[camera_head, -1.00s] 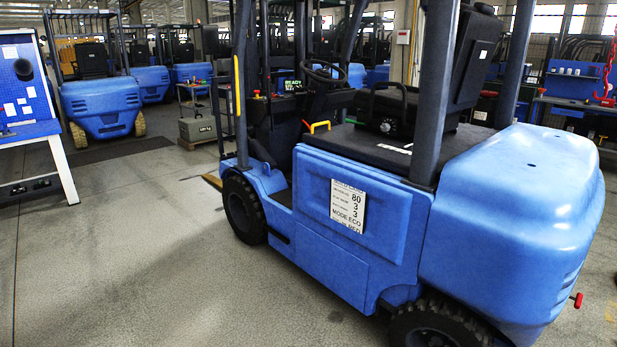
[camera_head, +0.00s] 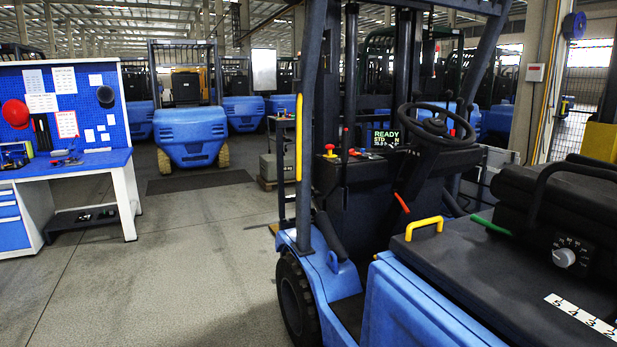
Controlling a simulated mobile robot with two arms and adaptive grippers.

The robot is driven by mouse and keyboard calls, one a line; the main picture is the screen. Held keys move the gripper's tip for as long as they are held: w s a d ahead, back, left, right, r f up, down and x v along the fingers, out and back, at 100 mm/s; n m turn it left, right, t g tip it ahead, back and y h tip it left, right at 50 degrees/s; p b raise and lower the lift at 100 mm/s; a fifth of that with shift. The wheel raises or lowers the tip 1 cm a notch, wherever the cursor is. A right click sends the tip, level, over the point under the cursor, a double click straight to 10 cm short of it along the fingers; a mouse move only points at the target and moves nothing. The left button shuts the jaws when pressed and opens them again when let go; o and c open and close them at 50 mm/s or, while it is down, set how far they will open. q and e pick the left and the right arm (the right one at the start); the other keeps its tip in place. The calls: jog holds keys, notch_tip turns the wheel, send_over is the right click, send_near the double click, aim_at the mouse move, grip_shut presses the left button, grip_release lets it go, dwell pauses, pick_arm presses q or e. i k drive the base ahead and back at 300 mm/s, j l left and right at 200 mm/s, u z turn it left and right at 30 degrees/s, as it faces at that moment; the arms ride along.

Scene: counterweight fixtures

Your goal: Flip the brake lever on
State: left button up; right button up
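A blue forklift (camera_head: 425,300) with a black cab stands close at the right. A small orange-red lever (camera_head: 402,202) sticks up beside the steering column, below the black steering wheel (camera_head: 436,125). A yellow handle (camera_head: 424,227) stands at the front edge of the seat base, and a green handle (camera_head: 490,225) lies behind it. I cannot tell for certain which is the brake lever; no label on them is readable. The dash display (camera_head: 384,138) reads READY, STD and N. Neither of my grippers is in view.
A red knob (camera_head: 330,149) and small coloured levers sit on the console. A dark front post (camera_head: 307,130) with a yellow grab bar rises beside the cab's open side. A blue workbench (camera_head: 75,165) stands at the left. The grey floor between bench and forklift is clear.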

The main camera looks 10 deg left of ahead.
aim_at(345, 134)
jog(key=i+u, duration=0.15)
jog(key=i+j+u, duration=0.25)
jog(key=i, duration=0.3)
jog(key=i+u, duration=0.25)
jog(key=i, duration=0.35)
